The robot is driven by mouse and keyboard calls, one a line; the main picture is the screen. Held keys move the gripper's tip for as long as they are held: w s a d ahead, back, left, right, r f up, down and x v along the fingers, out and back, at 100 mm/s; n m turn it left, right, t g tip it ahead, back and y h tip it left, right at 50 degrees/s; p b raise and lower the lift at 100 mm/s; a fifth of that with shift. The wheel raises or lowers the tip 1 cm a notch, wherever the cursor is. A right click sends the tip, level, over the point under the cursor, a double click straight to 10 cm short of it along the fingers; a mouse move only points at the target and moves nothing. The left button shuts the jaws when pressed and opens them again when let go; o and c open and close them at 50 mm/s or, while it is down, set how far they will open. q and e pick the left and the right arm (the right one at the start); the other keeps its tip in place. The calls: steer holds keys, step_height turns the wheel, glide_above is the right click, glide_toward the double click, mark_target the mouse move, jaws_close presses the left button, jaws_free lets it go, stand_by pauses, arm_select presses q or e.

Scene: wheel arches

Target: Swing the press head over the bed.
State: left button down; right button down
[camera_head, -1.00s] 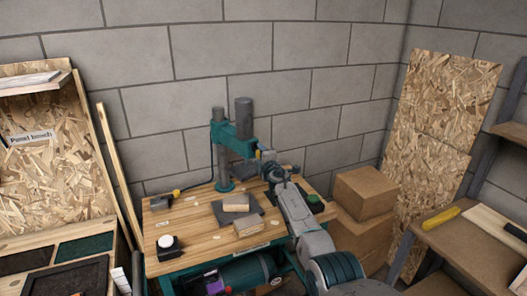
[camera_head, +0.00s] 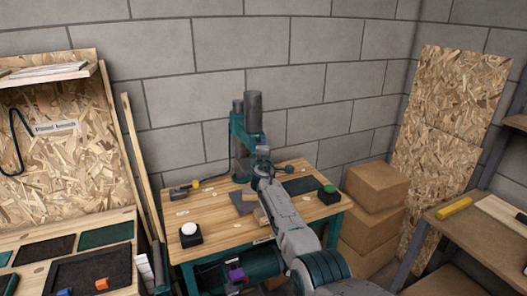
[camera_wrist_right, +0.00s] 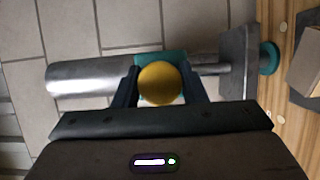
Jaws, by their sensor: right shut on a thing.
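The press stands at the back of the wooden bench (camera_head: 205,215), with a teal post and a teal arm carrying the press head, a grey cylinder (camera_head: 253,115). The dark bed plate (camera_head: 243,203) lies in front of the post, partly hidden by my right arm, with a wood block (camera_head: 261,216) beside my arm. My right gripper (camera_head: 262,167) is at the head's front. In the right wrist view its fingers are closed around a round yellow knob (camera_wrist_right: 160,83), with the head's cylinder (camera_wrist_right: 90,75) at left and its grey foot (camera_wrist_right: 235,65) at right. My left gripper is not in view.
A white dome button box (camera_head: 190,233) sits at the bench's front left. A green button box (camera_head: 328,193) and dark mat (camera_head: 300,186) are at the right. Cardboard boxes (camera_head: 375,187) are stacked right of the bench. The block wall is close behind the press.

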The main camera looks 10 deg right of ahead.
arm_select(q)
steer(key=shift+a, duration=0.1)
arm_select(e)
steer(key=shift+a+f, duration=0.15)
steer(key=c, duration=1.1)
jaws_free()
steer(key=shift+o, duration=1)
steer(key=shift+a, duration=0.15)
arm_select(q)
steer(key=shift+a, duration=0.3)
arm_select(e)
steer(key=shift+s, duration=0.1)
steer(key=shift+s+r+p, duration=0.2)
steer(key=shift+s+p, duration=0.1)
steer(key=shift+p, duration=0.2)
arm_select(q)
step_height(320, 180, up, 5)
steer(key=p, duration=0.4)
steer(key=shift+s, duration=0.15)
arm_select(e)
steer(key=s+a, duration=0.2)
steer(key=s, duration=0.8)
